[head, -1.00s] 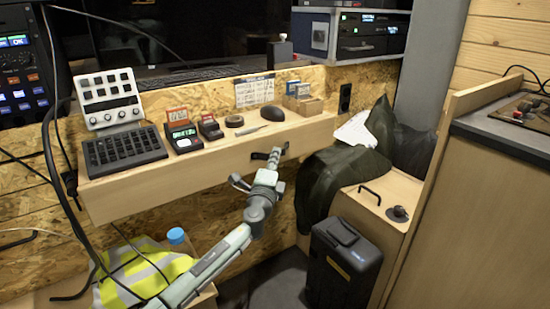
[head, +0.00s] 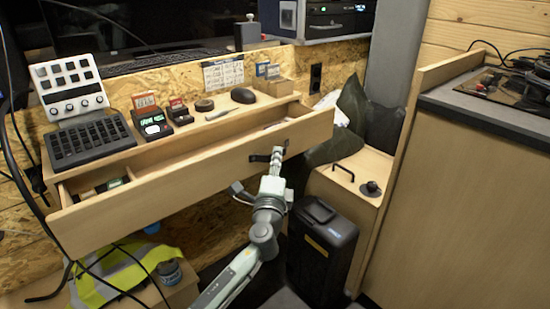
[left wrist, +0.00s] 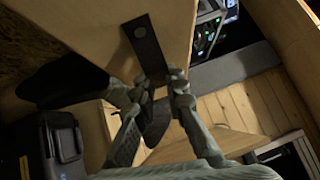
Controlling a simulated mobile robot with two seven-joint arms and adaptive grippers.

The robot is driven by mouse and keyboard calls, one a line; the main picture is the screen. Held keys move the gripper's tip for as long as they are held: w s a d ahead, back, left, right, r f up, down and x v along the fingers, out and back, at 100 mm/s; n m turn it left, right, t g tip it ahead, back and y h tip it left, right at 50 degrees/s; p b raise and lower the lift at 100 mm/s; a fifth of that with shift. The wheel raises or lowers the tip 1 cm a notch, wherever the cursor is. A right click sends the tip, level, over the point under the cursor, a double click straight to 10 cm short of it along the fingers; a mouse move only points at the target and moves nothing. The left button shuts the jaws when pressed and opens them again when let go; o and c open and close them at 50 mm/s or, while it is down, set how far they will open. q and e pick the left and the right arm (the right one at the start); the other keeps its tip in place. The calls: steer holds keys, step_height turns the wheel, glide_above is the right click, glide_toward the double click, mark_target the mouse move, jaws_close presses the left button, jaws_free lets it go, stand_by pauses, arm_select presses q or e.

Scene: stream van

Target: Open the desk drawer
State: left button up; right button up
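The desk drawer (head: 185,182) stands pulled out from under the desk top, and its open inside shows along its length. A few small items lie in it at the left end, and something pale lies at the right. Its dark handle (head: 259,158) is on the front face, right of the middle. My left gripper (head: 278,156) is at the handle, with its fingers closed about it. In the left wrist view the fingers (left wrist: 160,82) meet at the lower end of the dark handle (left wrist: 141,42) on the wooden front. My right gripper is out of view.
A keypad (head: 90,141), small devices and a mouse (head: 243,95) stand on the desk top. A black case (head: 320,240) is on the floor right of my arm. A yellow vest (head: 125,270) lies below the drawer's left part. A wooden cabinet (head: 460,200) is at the right.

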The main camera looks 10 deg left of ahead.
arm_select(q)
steer(key=shift+o, duration=1.1)
steer(key=s+d+f, duration=0.1)
steer(key=s, duration=1)
steer(key=shift+s+d+f, duration=0.15)
steer(key=shift+s+f, duration=0.2)
steer(key=shift+s, duration=0.05)
steer(key=s+a+f+n+g+y, duration=0.1)
steer(key=s+a+f+n+g, duration=0.4)
steer(key=f, duration=0.4)
steer(key=s+a+f+n+g+y, duration=0.25)
steer(key=a+f+n, duration=0.25)
steer(key=a+f, duration=0.3)
steer(key=s+a+f+n+g+h, duration=0.1)
steer(key=s+f+n+g+h, duration=0.1)
steer(key=s+f, duration=0.4)
steer(key=s+a+f+n+g+h, duration=0.1)
steer(key=s+f+n+g+h, duration=0.1)
steer(key=s+f+n+g, duration=0.2)
steer(key=s+f+g, duration=0.3)
steer(key=s, duration=0.5)
steer(key=shift+s+f+n, duration=0.15)
steer(key=shift+s+n, duration=0.15)
steer(key=shift+n, duration=0.1)
steer(key=shift+h, duration=0.25)
